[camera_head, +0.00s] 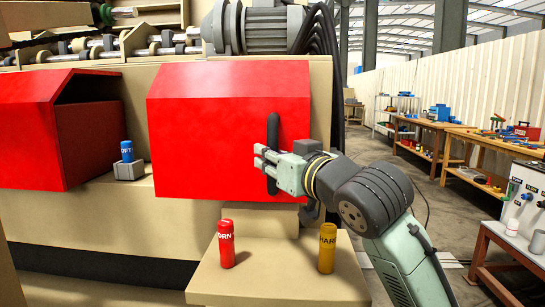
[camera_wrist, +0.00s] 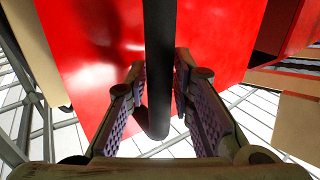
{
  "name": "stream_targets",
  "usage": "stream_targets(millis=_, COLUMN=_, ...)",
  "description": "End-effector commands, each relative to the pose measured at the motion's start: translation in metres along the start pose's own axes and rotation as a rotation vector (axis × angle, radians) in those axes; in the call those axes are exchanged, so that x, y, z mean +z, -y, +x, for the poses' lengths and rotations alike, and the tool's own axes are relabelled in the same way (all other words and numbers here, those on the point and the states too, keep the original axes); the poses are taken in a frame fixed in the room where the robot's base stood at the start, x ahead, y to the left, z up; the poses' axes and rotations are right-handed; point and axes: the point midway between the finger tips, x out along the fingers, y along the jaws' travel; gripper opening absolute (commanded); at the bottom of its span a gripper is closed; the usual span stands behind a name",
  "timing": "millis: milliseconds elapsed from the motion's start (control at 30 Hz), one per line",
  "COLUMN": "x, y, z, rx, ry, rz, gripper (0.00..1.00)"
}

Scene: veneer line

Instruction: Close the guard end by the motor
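The red guard end with the sloped top (camera_head: 205,135) stands below the grey motor (camera_head: 265,30) on the beige machine. A black upright bar handle (camera_head: 272,130) is fixed on its right part. My gripper (camera_head: 264,160) is at the lower half of this handle. In the wrist view, the two fingers of my gripper (camera_wrist: 160,75) stand on either side of the handle (camera_wrist: 159,60), with narrow gaps beside it. The fingers are open and I see no firm grip. The red panel (camera_wrist: 90,60) lies behind the handle. I cannot tell how far the guard end stands from its frame.
Another red guard (camera_head: 30,130) stands at left with a dark gap under its top. A red cylinder (camera_head: 226,245) and a yellow cylinder (camera_head: 327,248) stand on the beige ledge (camera_head: 275,280) below. A blue cylinder (camera_head: 127,151) sits on a grey block. The aisle at right is free.

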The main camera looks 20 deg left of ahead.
Motion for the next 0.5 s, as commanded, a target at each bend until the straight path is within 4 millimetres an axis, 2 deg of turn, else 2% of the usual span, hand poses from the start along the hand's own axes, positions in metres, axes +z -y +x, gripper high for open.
stream_targets(millis=300, x=-0.0001, y=0.0002, z=-0.0002, rx=0.0, ry=0.0, rz=0.0, gripper=0.0)
stream_targets(millis=500, x=-0.0001, y=0.0002, z=-0.0002, rx=0.0, ry=0.0, rz=0.0, gripper=0.0)
